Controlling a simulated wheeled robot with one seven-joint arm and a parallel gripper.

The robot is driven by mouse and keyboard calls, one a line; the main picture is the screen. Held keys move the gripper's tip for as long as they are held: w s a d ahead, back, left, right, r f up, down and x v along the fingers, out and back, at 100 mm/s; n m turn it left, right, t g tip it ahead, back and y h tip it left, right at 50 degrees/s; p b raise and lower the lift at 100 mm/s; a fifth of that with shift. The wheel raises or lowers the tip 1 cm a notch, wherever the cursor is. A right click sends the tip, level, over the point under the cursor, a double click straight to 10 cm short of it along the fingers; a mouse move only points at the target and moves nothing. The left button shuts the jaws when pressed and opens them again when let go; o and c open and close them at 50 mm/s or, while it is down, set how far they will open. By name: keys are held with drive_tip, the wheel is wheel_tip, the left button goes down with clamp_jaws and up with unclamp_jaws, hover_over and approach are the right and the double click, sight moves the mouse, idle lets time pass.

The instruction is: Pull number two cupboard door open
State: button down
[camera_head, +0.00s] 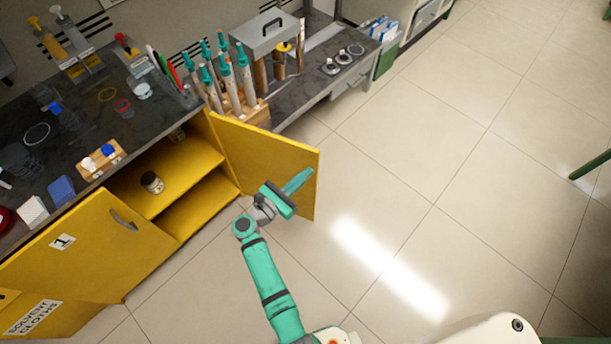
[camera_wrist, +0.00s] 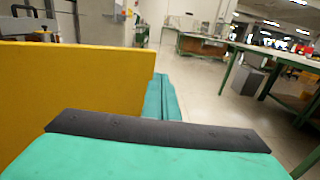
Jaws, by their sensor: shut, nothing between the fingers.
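The yellow cupboard door on the right (camera_head: 268,155) stands swung wide open, its inner face toward the head camera. Its number is not visible. My gripper (camera_head: 298,183) is shut and empty, in front of the inner face near the door's outer edge in the head view. I cannot tell whether it touches the door. In the wrist view the yellow door panel (camera_wrist: 75,95) fills the left side, beside my teal fingers (camera_wrist: 162,100). The door's handle is hidden. The door marked 1 (camera_head: 85,245) is closed, with a grey handle.
The open cupboard shows yellow shelves (camera_head: 180,178) with a small jar (camera_head: 152,183) on one. The dark worktop (camera_head: 75,125) above holds tools, blocks and rings. Teal-handled tools (camera_head: 230,80) stand in a wooden rack. Pale floor (camera_head: 400,200) right of the door is clear.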

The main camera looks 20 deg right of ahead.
drive_tip(key=shift+s+a, duration=0.1)
drive_tip(key=s+a, duration=0.9)
drive_tip(key=s, duration=0.1)
drive_tip(key=shift+s, duration=0.3)
